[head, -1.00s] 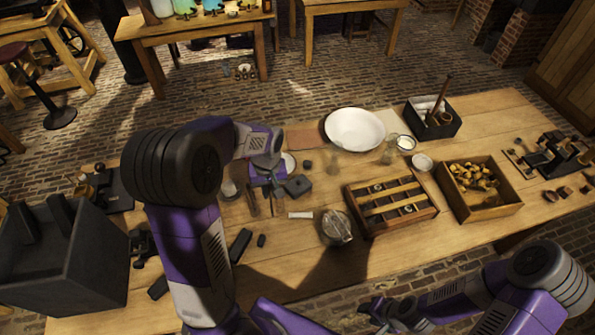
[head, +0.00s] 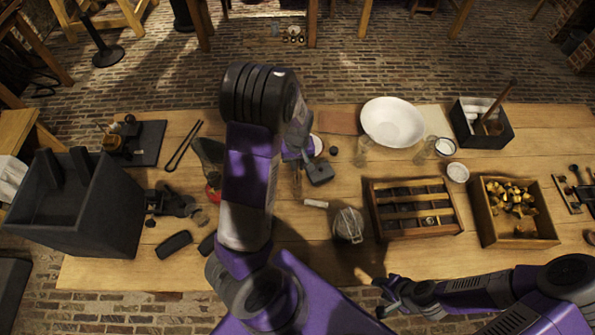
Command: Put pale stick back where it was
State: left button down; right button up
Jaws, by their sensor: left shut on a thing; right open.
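My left gripper (head: 303,160) is over the middle of the table, mostly hidden by its own arm. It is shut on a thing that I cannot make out. A thin brownish piece (head: 297,183) shows just below it; I cannot tell whether it is held or lies on the table. A short pale stick-like piece (head: 315,203) lies on the table below the gripper, left of a clear glass jar (head: 347,226). My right gripper (head: 374,290) is open at the table's front edge, away from the jar.
A dark block (head: 320,173) lies beside the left gripper. A slatted wooden tray (head: 374,214), a crate of brass pieces (head: 484,218), a white bowl (head: 392,122) and a black box (head: 462,122) with pale rolls stand to the right. A large dark bin (head: 75,220) is at left.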

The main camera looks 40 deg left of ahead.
aim_at(297, 170)
pick_arm(q)
jog(key=shift+w+f, duration=0.1)
jog(key=shift+f, duration=2.2)
jog(key=shift+b, duration=0.35)
jog(key=c, duration=1.1)
grip_release()
jog(key=shift+f, duration=0.1)
jog(key=shift+r, duration=0.25)
notch_tip(297, 170, up, 12)
jog(key=shift+f+p, duration=0.1)
jog(key=shift+p, duration=0.75)
